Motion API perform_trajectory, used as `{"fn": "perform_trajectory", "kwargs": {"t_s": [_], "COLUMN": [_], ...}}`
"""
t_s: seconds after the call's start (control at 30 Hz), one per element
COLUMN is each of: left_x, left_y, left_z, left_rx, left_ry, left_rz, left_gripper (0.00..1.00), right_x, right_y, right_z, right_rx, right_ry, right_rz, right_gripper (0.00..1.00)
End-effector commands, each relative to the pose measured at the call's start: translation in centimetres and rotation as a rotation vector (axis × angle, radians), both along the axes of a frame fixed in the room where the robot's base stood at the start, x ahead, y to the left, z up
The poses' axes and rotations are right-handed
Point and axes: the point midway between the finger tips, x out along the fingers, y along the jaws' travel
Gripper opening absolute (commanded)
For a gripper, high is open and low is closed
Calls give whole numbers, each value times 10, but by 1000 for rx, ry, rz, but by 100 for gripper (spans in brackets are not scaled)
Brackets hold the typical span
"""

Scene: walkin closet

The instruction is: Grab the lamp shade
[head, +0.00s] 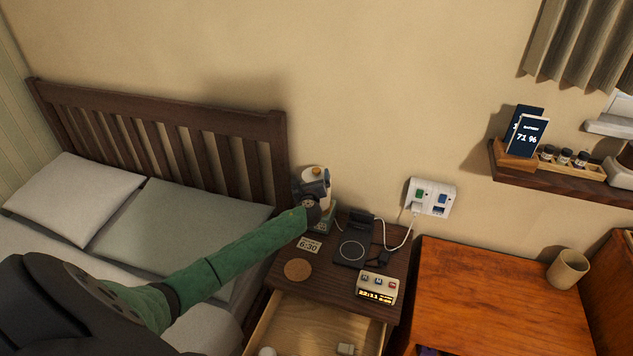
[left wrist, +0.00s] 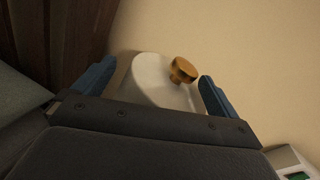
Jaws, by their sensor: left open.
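The lamp shade (left wrist: 150,82) is a pale, rounded piece with a brass knob (left wrist: 182,70) on top, seen in the left wrist view. In the head view the lamp stands at the back left of the nightstand (head: 322,270), its knob (head: 317,170) showing above my gripper. My left gripper (head: 314,186) is open at the shade. In the left wrist view its two blue fingers (left wrist: 155,88) lie on either side of the shade. Whether they touch it I cannot tell. The lower part of the shade is hidden by the gripper body. My right gripper is not in view.
On the nightstand are a black charging stand (head: 353,250), a round coaster (head: 298,269), a 6:30 card (head: 310,245) and a small clock (head: 377,288). Its drawer (head: 310,325) is open. The wooden headboard (head: 160,115) is left of the lamp; the wall is behind.

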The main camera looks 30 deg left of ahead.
Motion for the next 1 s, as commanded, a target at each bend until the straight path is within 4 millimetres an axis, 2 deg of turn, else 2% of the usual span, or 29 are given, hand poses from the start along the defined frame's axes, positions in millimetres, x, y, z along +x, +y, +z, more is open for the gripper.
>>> {"fn": "perform_trajectory", "kwargs": {"t_s": [0.27, 0.5, 0.57, 0.87, 0.9, 0.97, 1.0], "left_x": [2, 1, 1, 1, 1, 2, 2], "left_y": [1, 1, 1, 1, 1, 1, 0], "left_z": [0, -1, -1, 3, 6, 14, 20], "left_rx": [0, -1, -1, 0, -1, -1, -1], "left_ry": [0, 1, 1, 0, -1, -2, -2], "left_rz": [-1, 0, 0, 0, 0, 0, -1], "left_gripper": [98, 50, 41, 40, 35, 35, 29], "right_x": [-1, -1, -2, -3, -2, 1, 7], "right_y": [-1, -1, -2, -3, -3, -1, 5], "right_z": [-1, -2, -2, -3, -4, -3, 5], "right_rx": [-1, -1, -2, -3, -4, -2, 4], "right_ry": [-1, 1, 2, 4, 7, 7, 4], "right_rz": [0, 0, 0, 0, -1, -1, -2], "right_gripper": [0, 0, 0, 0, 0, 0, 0]}}
